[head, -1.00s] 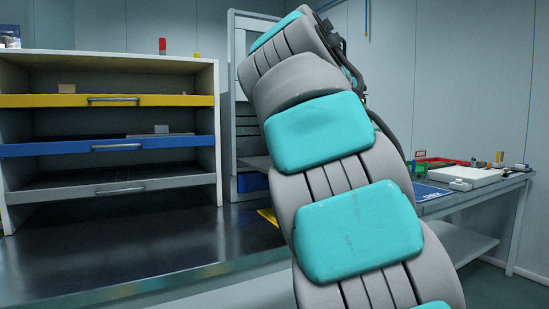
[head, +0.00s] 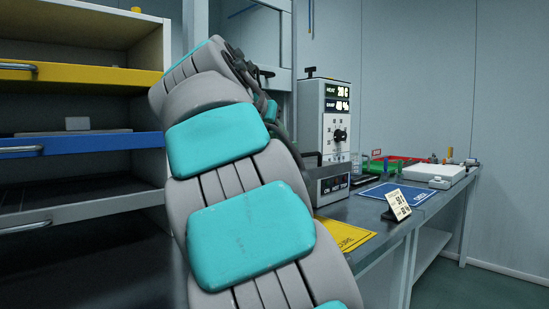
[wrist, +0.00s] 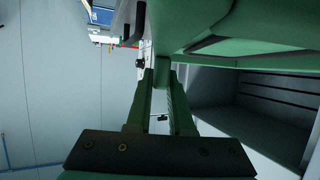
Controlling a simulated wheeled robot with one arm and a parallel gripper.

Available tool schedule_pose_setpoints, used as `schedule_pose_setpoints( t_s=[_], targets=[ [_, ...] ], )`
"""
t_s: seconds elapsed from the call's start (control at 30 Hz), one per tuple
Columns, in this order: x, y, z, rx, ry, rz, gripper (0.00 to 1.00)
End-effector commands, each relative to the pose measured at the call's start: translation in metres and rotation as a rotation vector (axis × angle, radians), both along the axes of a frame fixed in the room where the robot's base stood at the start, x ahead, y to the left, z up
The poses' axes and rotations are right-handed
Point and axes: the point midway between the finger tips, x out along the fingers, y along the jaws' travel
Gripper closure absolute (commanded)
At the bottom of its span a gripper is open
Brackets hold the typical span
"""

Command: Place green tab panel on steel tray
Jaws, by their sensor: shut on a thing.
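My gripper (wrist: 160,80) shows in the wrist view as two dark green fingers reaching up from a dark mount. In the head view my arm hides the gripper's end. I cannot pick out a steel tray either; my arm covers part of the bench.
A shelf unit with a yellow drawer (head: 90,76) and a blue drawer (head: 100,143) stands left. An instrument tower (head: 324,120), grey box (head: 327,183), yellow mat (head: 342,234), sign (head: 397,204), blue mat (head: 395,192) and white device (head: 436,173) are right. Floor lies open at far right.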

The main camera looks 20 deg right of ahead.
Motion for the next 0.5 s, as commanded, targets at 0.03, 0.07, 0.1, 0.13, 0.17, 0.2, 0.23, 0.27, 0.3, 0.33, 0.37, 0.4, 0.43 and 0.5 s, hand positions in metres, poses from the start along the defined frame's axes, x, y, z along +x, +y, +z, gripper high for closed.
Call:
schedule_pose_setpoints(
  t_s=[0.03, 0.07, 0.1, 0.13, 0.17, 0.2, 0.23, 0.27, 0.3, 0.33, 0.37, 0.4, 0.43, 0.5],
  targets=[
    [0.009, -0.009, 0.001, 0.002, 0.0, -0.002, 1.0],
    [0.015, -0.013, 0.0, 0.002, 0.001, -0.001, 1.0],
    [0.023, -0.02, -0.002, 0.003, 0.002, -0.001, 1.0],
    [0.028, -0.024, -0.003, 0.002, 0.003, -0.002, 1.0],
    [0.032, -0.028, -0.003, 0.001, 0.002, -0.001, 1.0],
    [0.038, -0.033, -0.003, 0.001, 0.001, 0.0, 1.0],
    [0.042, -0.037, -0.003, 0.0, 0.0, 0.001, 1.0],
    [0.047, -0.041, -0.004, 0.0, 0.0, 0.001, 1.0],
    [0.053, -0.046, -0.005, 0.0, 0.0, 0.001, 1.0],
    [0.058, -0.05, -0.005, -0.001, 0.001, 0.0, 1.0],
    [0.061, -0.054, -0.006, 0.0, 0.0, 0.0, 1.0],
    [0.067, -0.059, -0.007, 0.0, 0.0, -0.001, 1.0],
    [0.071, -0.062, -0.007, 0.0, 0.0, 0.0, 1.0],
    [0.08, -0.07, -0.008, 0.0, 0.0, 0.001, 1.0]
  ],
)
